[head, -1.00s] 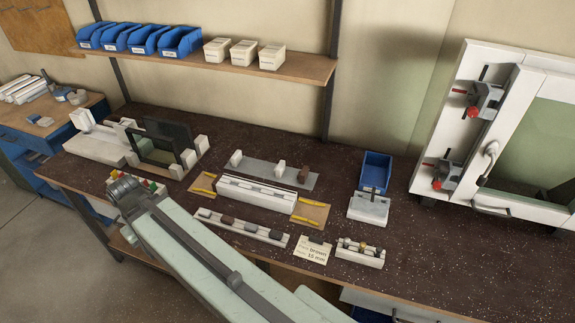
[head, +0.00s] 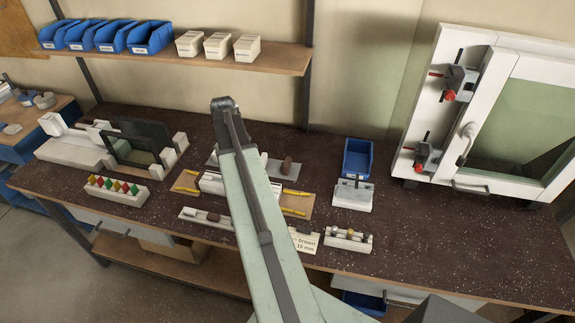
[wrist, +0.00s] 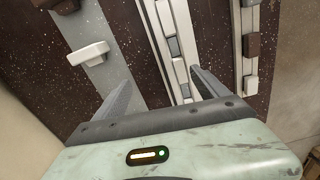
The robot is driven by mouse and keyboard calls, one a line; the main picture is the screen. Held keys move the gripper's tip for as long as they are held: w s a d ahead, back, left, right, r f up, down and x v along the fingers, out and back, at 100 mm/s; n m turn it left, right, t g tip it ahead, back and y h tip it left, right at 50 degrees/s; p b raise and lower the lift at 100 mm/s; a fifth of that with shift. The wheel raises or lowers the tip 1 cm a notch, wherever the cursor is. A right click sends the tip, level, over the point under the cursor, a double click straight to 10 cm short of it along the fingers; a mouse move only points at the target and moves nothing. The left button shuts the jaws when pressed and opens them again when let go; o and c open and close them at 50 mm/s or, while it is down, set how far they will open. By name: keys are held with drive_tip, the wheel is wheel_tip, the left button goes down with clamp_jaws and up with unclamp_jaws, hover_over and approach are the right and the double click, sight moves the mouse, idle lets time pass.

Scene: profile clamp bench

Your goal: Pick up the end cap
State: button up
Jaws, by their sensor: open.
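Several small end caps sit on a white strip (head: 190,213) at the bench front; a brown one (head: 214,218) shows there. In the wrist view, a brown cap (wrist: 252,45) and a pale one (wrist: 251,82) are on this strip at the right. My gripper (wrist: 160,95) is open and empty, its fingers apart above a white profile (wrist: 155,55) with grey inserts. In the head view my arm ends at the wrist (head: 224,104) and hides part of the profile and strip. A card (head: 304,240) reads "brown" and "15 mm".
A grey plate behind the profile holds white blocks (head: 264,160) and a brown block (head: 287,165). A blue bin (head: 357,158), a small pale rack (head: 349,238) and a white window frame (head: 430,120) stand to the right. The right bench front is clear.

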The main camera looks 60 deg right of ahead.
drive_tip(key=n, duration=0.1)
hover_over(285, 163)
drive_tip(key=d, duration=0.2)
drive_tip(key=shift+w+a+r, duration=0.15)
drive_tip(key=shift+a+r, duration=0.05)
drive_tip(key=f+b, duration=0.8)
drive_tip(key=shift+a+f, duration=0.1)
drive_tip(key=shift+a, duration=0.25)
drive_tip(key=shift+r, duration=0.2)
drive_tip(key=shift+c, duration=0.6)
drive_tip(key=c, duration=1.3)
